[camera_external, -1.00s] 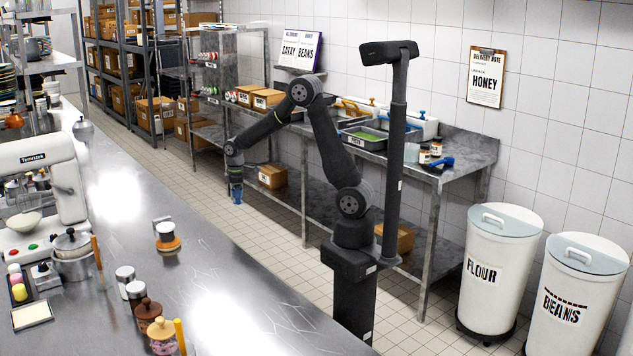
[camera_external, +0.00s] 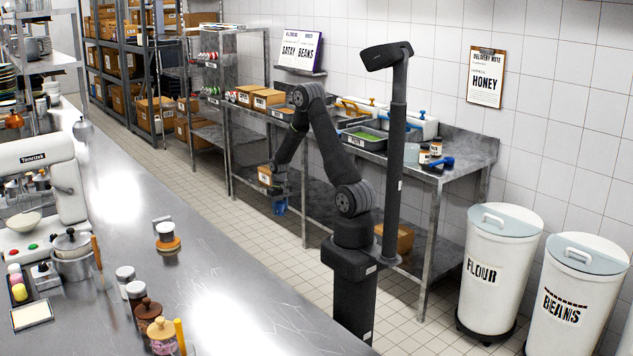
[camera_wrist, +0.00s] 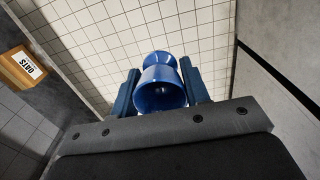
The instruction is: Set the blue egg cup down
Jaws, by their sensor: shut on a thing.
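The blue egg cup (camera_wrist: 160,88) is between the two fingers of my gripper (camera_wrist: 160,92) in the wrist view, with its open bowl facing the camera. My gripper is shut on it. In the external view the blue egg cup (camera_external: 280,206) hangs at the end of my arm, below my gripper (camera_external: 279,194). It is in the air over the tiled floor, between the long steel counter and the wall bench, touching no surface that I can see.
The long steel counter (camera_external: 130,225) holds a mixer (camera_external: 45,175), jars and a pot. The wall bench (camera_external: 465,150) carries trays, boxes and small jars. A carton (camera_wrist: 22,68) shows in the wrist view. Flour (camera_external: 495,262) and beans (camera_external: 570,290) bins stand at right.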

